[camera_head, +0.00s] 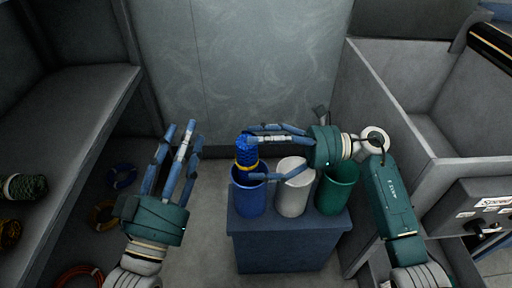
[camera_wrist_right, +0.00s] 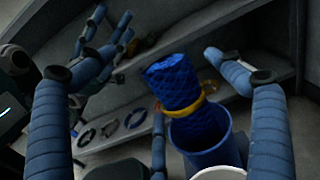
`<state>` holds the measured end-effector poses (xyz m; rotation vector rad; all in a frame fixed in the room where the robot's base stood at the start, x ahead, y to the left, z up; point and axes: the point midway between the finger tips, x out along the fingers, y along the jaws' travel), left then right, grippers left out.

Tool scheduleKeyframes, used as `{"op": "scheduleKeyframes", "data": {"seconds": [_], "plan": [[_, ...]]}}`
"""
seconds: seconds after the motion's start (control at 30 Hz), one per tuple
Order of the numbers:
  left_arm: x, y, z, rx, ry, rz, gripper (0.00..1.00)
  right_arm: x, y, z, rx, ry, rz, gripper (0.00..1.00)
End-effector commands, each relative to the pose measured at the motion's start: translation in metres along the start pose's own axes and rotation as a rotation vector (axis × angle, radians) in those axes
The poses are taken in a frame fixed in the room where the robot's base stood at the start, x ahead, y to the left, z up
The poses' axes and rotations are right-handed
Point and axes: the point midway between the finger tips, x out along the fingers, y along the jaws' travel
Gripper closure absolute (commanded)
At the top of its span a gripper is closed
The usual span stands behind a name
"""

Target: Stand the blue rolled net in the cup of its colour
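The blue rolled net (camera_head: 245,150), with a yellow band, stands with its lower end inside the blue cup (camera_head: 250,199). Its upper part sticks out above the rim; its bottom is hidden. The wrist view shows the net (camera_wrist_right: 174,82) leaning a little in the blue cup (camera_wrist_right: 208,145). My right gripper (camera_head: 258,153) is at the net from the right. In the wrist view its fingers are spread wide either side of the net, with visible gaps. My left gripper (camera_head: 177,140) is open and empty, left of the cup.
A white cup (camera_head: 293,190) and a green cup (camera_head: 337,187) stand right of the blue cup on a blue-grey stand (camera_head: 285,250). Grey bins (camera_head: 400,140) are at the right. A shelf (camera_head: 70,110) at the left holds a dark green rolled net (camera_head: 25,187). Coloured rings lie below.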

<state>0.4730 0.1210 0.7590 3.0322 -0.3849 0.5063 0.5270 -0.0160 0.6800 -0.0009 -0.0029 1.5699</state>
Motion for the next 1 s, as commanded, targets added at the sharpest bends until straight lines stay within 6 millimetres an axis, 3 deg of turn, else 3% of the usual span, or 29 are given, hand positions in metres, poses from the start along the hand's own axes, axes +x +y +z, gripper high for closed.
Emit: {"op": "scheduleKeyframes", "data": {"seconds": [0.23, 0.7, 1.0], "plan": [[0.0, 0.0, 0.0, 0.0, -0.001, 0.0, 0.6, 0.0, 0.0, 0.005, 0.0, 0.004, 0.0, 0.09], [0.0, 0.0, 0.0, 0.0, -0.001, 0.0, 0.6, 0.0, -0.001, 0.087, -0.002, 0.002, -0.001, 0.09], [0.0, 0.0, 0.0, 0.0, -0.001, 0.0, 0.6, 0.0, 0.0, 0.1, 0.0, 0.0, 0.0, 0.09]]}}
